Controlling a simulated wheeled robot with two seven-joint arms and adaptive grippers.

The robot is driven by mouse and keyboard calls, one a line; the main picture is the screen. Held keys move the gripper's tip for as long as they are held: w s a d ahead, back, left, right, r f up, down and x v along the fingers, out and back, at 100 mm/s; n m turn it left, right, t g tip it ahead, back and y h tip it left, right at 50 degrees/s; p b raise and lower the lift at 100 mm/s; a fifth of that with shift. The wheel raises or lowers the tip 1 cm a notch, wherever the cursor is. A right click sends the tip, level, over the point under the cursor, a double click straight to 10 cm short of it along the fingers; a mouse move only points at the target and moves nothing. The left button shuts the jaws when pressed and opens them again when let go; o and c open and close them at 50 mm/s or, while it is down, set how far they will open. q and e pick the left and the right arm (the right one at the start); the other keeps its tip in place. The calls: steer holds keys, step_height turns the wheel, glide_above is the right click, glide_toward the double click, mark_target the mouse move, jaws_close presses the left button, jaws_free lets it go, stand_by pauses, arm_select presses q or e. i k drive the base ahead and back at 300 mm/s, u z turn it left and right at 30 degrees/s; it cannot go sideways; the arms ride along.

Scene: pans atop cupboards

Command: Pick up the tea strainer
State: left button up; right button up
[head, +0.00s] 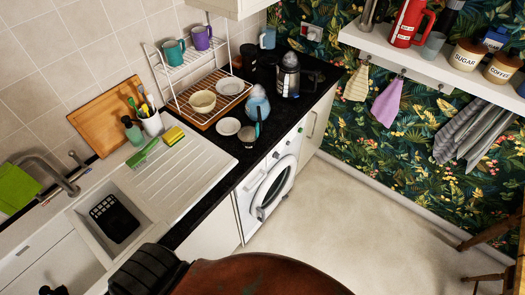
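A small round grey item with a thin handle (247,133) lies on the black worktop (222,146), just in front of the blue teapot (257,105) and right of a white saucer (228,126). It looks like the tea strainer, but it is too small to be sure.
A white drying rack (155,62) with mugs and bowls stands behind. A metal kettle (288,75) is at the back right. A washing machine (270,188) is under the worktop. Open floor (340,225) lies right.

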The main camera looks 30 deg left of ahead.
mark_target(248, 136)
steer(key=z, duration=0.25)
steer(key=k, duration=0.65)
steer(key=z, duration=0.2)
steer(key=i, duration=1.55)
steer(key=u, duration=1.45)
steer(key=i, duration=0.85)
steer(key=u, duration=1.15)
steer(key=i, duration=0.2)
steer(key=u, duration=0.1)
steer(key=k, duration=1.05)
steer(key=u, duration=2.05)
steer(key=i, duration=1.35)
